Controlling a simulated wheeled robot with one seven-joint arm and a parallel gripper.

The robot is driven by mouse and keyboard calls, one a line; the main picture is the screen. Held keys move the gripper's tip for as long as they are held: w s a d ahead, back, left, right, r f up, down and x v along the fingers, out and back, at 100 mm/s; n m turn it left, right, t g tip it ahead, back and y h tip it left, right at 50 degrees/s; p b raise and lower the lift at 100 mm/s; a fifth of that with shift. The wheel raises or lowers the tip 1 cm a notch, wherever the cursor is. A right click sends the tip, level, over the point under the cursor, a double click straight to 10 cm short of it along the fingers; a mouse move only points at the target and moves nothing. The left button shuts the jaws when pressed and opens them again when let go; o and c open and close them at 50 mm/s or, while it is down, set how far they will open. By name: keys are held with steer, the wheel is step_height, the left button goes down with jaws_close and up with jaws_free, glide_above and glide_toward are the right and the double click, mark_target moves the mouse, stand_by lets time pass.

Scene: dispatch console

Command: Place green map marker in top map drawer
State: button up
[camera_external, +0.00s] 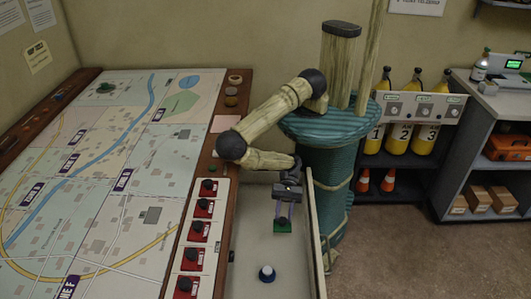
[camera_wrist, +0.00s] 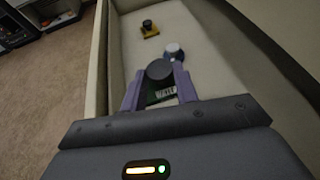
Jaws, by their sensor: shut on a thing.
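My gripper (camera_external: 286,207) points down over the open map drawer (camera_external: 246,236), a pale tray sticking out to the right of the map table. It is shut on the green map marker (camera_external: 283,227), a green base with a dark round knob. In the wrist view the marker's knob (camera_wrist: 160,70) sits between the purple fingers of my gripper (camera_wrist: 159,87). The fingers partly hide the base. The marker is over the drawer's inside; I cannot tell whether it touches the floor. The drawer's pale floor also shows in the wrist view (camera_wrist: 204,58).
A blue and white marker (camera_external: 267,273) stands in the drawer, also seen in the wrist view (camera_wrist: 174,52). A yellow marker with a dark knob (camera_wrist: 150,30) stands farther along. Red switches (camera_external: 197,231) line the table edge. A teal column (camera_external: 325,180) stands behind the drawer.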

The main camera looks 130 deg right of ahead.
step_height(320, 180, down, 6)
steer(key=shift+r, duration=0.1)
steer(key=shift+f, duration=2.05)
steer(key=shift+f, duration=0.15)
steer(key=o, duration=1)
